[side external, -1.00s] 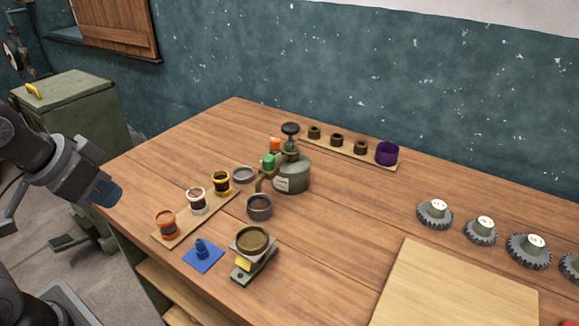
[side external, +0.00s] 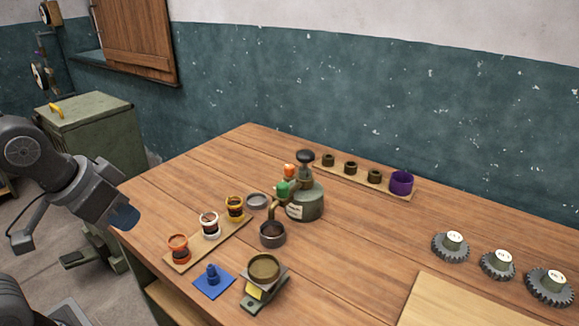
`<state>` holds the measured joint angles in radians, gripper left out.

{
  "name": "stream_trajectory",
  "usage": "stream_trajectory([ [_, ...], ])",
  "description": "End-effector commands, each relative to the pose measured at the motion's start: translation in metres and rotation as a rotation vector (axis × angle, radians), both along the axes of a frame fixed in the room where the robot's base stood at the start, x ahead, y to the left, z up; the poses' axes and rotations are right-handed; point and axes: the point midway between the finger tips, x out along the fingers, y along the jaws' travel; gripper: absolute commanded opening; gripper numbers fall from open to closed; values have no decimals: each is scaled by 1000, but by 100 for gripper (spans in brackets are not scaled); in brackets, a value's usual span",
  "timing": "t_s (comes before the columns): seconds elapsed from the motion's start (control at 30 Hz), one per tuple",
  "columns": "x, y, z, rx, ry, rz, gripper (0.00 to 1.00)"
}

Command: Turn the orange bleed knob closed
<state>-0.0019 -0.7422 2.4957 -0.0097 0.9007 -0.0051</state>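The orange bleed knob (side external: 289,170) sits near the top of a grey-green pot-like vessel (side external: 305,201) at the middle of the table. A green knob (side external: 283,188) is just below it, and a black round knob (side external: 305,156) tops the vessel. A bent brass-coloured spout comes off the vessel's left side. The angle of the orange knob is too small to read. My gripper (side external: 124,217) is at the left, beside the table's left edge and well apart from the vessel. Its blue-dark end shows, but its fingers cannot be made out.
A board with orange, white and yellow-banded jars (side external: 209,224) lies left of the vessel. A grey cup (side external: 272,234) stands under the spout. A blue piece (side external: 213,280) and a scale-like stand (side external: 264,270) are in front. Behind is a rack with a purple cup (side external: 401,182). Gears (side external: 450,247) lie right.

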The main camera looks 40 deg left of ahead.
Motion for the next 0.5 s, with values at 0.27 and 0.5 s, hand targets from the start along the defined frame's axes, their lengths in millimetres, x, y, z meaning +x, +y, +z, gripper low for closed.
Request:
stream_trajectory([
  [0.27,60,-19,10,-350,157,270,36],
  [0.5,157,-20,11,-806,357,677,59],
])
